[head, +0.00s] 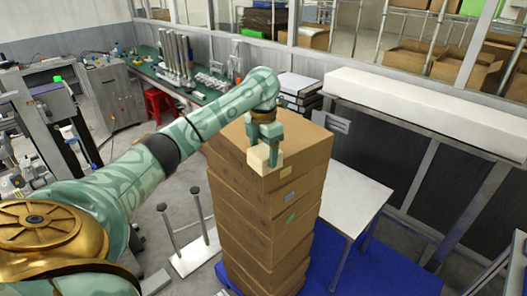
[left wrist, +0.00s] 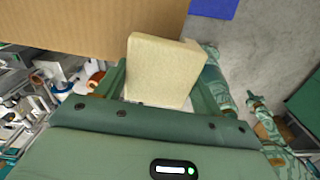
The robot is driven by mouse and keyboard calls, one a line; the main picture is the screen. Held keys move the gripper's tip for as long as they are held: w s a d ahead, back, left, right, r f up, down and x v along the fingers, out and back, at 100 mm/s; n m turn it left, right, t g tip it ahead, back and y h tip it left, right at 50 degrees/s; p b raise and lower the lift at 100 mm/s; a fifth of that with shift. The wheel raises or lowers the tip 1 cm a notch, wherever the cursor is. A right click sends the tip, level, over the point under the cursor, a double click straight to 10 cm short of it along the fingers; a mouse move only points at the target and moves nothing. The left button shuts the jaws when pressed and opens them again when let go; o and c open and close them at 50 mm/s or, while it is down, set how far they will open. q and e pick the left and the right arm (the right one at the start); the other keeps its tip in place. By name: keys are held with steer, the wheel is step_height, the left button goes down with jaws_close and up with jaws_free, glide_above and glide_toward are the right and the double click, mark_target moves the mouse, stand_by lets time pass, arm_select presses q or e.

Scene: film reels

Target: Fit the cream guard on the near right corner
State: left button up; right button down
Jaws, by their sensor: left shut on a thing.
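The cream guard (head: 261,158) is a small pale block at the near corner of the top box. My left gripper (head: 266,146) is shut on it, fingers pointing down. In the left wrist view the guard (left wrist: 160,70) sits between the fingers and overlaps the edge of the brown cardboard (left wrist: 85,25) near its corner. The top cardboard box (head: 300,142) crowns a tall stack. I cannot tell whether the guard touches the box or hovers just over it. The corner itself is hidden behind the guard. My right gripper is not in view.
The stack of several boxes (head: 262,215) leans unevenly and stands on a blue base (head: 375,265). A white table (head: 345,190) is close on its right. A two-post stand (head: 195,255) is on the left. A long white beam (head: 420,110) runs behind.

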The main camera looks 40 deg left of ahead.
mark_target(264, 151)
arm_select(q)
steer(key=shift+f, duration=0.3)
steer(key=shift+f, duration=0.3)
steer(key=o, duration=1.1)
steer(key=shift+c, duration=0.2)
steer(key=shift+r, duration=0.15)
steer(key=shift+r, duration=0.4)
step_height(264, 151, up, 12)
steer(key=p, duration=0.2)
steer(key=shift+p, duration=0.35)
